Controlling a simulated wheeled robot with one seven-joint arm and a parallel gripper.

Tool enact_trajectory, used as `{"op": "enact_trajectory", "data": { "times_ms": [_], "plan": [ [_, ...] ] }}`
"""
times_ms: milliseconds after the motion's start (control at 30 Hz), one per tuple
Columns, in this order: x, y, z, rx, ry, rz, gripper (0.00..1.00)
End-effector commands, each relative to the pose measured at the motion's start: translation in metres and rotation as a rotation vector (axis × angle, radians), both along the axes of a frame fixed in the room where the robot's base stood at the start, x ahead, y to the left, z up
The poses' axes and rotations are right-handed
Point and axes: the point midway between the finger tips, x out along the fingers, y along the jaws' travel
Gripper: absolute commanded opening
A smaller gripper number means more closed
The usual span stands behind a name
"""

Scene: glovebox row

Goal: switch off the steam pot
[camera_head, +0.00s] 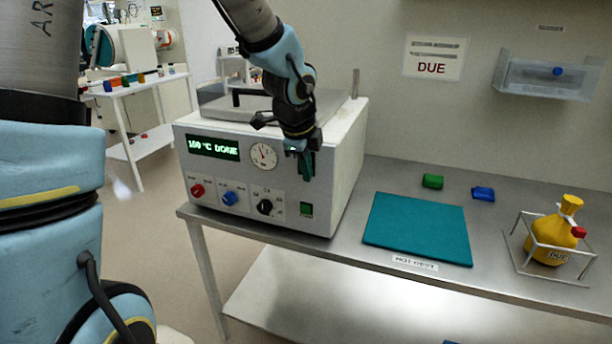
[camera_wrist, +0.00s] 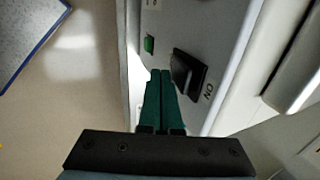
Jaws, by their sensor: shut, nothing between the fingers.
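The steam pot (camera_head: 262,170) is a white box on the metal bench, with a lit display (camera_head: 213,147) reading "100 °C DONE". Its front has a round gauge (camera_head: 263,155), a red knob (camera_head: 197,190), a blue knob (camera_head: 229,198), a black dial (camera_head: 265,207) and a green square (camera_head: 306,209). My gripper (camera_head: 307,178) is shut and empty in front of the panel, above the green square. In the wrist view, the gripper's green fingertips (camera_wrist: 160,73) are close beside a black switch (camera_wrist: 187,75) marked "ON"; I cannot tell whether they touch. The head view does not show this switch.
A teal mat (camera_head: 418,228) lies right of the pot, with a green block (camera_head: 432,181) and a blue block (camera_head: 483,194) behind it. A yellow bottle (camera_head: 550,240) tagged "DUE" stands in a wire rack at the right. A "DUE" sign (camera_head: 433,58) hangs on the wall.

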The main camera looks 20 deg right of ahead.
Motion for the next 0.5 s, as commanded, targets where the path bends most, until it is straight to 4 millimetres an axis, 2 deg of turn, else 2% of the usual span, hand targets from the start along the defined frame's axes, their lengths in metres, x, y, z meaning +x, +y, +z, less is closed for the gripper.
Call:
{"op": "enact_trajectory", "data": {
  "times_ms": [500],
  "plan": [
    [0.0, 0.0, 0.016, 0.002, 0.001, -0.001, 0.0]
  ]
}}
